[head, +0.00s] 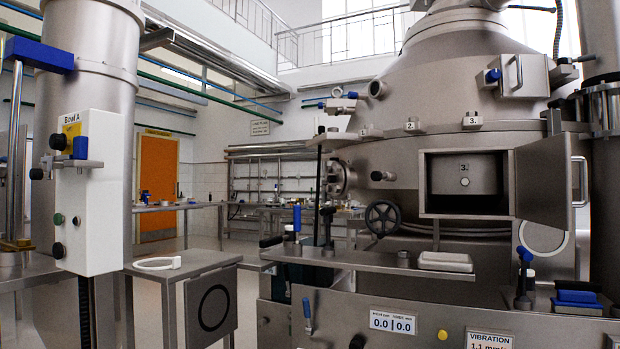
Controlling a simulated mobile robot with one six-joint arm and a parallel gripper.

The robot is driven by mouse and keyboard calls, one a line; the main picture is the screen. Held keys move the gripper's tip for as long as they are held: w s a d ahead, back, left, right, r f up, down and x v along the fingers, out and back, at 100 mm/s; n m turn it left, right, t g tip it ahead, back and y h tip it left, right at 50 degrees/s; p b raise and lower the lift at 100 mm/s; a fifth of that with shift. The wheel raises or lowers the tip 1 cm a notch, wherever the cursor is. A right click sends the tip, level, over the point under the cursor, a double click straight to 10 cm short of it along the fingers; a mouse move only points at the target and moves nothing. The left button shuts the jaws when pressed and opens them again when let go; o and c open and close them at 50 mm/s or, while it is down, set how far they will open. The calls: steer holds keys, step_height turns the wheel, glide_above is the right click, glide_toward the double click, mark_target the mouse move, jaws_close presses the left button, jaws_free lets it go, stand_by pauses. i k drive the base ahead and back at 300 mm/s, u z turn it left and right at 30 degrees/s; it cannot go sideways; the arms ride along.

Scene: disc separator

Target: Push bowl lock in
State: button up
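The large steel separator (440,75) with a conical hood fills the right of the head view. An open box (432,187) on its front has a round light knob (464,182) inside, under a "3." label. The box door (543,180) is swung open to the right. Small fittings labelled "2." (410,127) and "3." (472,122) sit on the hood's lower rim. A dark-tipped fitting (382,176) sticks out left of the box. I cannot tell which part is the bowl lock, or whether it is in or out. My gripper is not in view.
A white control box (90,190) hangs on a column at left. A side table (180,268) carries a white ring. Open floor lies behind.

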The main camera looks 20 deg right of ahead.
mark_target(377, 176)
steer(key=z, duration=0.85)
steer(key=i, duration=0.8)
